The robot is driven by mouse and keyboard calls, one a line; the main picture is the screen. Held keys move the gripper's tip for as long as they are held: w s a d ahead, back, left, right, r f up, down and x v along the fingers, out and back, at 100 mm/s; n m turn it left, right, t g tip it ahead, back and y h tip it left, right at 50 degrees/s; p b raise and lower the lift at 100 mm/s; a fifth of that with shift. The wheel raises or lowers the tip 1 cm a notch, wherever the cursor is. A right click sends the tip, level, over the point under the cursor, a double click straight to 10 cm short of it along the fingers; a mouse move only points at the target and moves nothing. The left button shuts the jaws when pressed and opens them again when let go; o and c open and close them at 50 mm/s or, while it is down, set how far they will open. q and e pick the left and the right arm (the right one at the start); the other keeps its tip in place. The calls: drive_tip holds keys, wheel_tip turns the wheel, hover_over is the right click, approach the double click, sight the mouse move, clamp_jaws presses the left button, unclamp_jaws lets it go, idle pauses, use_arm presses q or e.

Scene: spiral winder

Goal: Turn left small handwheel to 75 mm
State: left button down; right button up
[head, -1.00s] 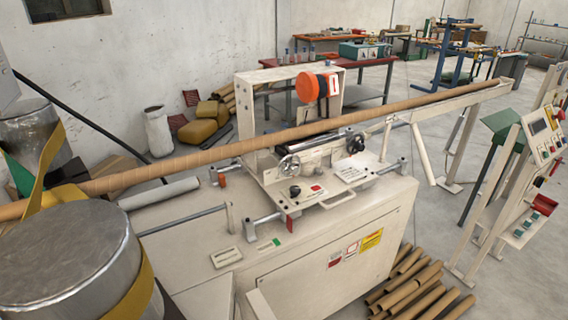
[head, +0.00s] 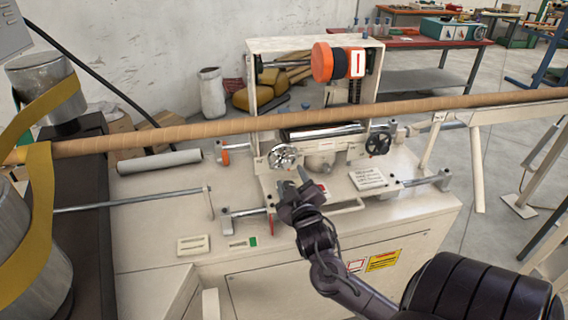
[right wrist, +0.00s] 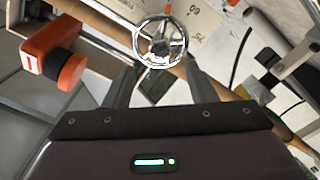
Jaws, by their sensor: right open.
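The left small handwheel (head: 283,156) is a chrome spoked wheel on the front of the winder's carriage. It also shows in the right wrist view (right wrist: 162,40), just beyond my fingertips, with a small orange mark at its rim. Pale plates with printed numbers lie behind it; I make out what looks like 60 and 75, but no clear pointer reading. My right gripper (head: 291,181) is open and empty, just below and in front of the wheel, its fingers (right wrist: 160,75) apart on either side. I cannot tell any contact. My left gripper is not in view.
A black handwheel (head: 378,143) sits to the right on the same carriage. A long brown tube (head: 210,128) crosses above the bench. The white cabinet top (head: 150,220) is mostly clear at left.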

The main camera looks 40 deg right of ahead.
sight(285, 165)
drive_tip(key=p+x, duration=0.1)
drive_tip(key=x, duration=0.5)
drive_tip(key=shift+w, duration=0.1)
drive_tip(key=shift+w+d, duration=0.15)
drive_tip(key=shift+w, duration=0.05)
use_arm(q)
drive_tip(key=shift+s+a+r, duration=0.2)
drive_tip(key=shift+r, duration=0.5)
use_arm(e)
drive_tip(key=shift+w, duration=0.1)
drive_tip(key=c, duration=1)
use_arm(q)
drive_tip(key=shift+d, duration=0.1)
use_arm(e)
drive_tip(key=shift+o, duration=0.2)
